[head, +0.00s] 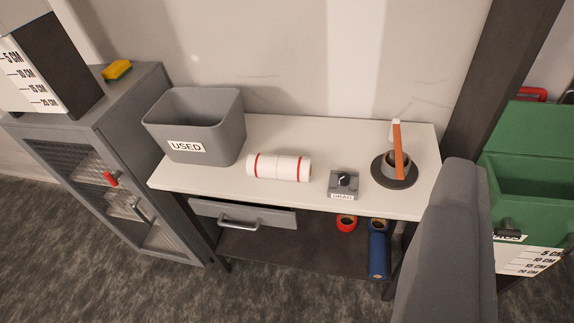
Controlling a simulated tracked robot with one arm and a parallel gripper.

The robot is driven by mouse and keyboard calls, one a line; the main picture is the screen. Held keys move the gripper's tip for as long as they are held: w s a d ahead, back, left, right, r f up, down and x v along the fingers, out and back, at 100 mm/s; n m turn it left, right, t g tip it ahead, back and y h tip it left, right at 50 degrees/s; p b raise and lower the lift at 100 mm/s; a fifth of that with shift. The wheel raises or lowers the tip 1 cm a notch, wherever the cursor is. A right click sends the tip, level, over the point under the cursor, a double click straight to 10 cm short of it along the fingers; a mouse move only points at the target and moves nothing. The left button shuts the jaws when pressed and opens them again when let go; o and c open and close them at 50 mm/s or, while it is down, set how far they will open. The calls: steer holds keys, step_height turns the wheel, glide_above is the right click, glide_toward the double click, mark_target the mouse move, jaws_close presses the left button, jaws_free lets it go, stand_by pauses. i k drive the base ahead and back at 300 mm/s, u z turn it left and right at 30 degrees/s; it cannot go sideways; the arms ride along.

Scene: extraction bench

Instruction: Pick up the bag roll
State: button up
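No fingers of my gripper show, and nothing touches either roll.
The USED bin (205,115), a small knobbed grey box (344,184) and a round dark stand with an orange-handled tool (394,165) are on the bench. A drawer (243,215) is below. A large grey shape (448,245) blocks the right foreground.

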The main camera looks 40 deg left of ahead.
mark_target(277, 167)
steer(key=i, duration=0.95)
steer(key=u, duration=0.05)
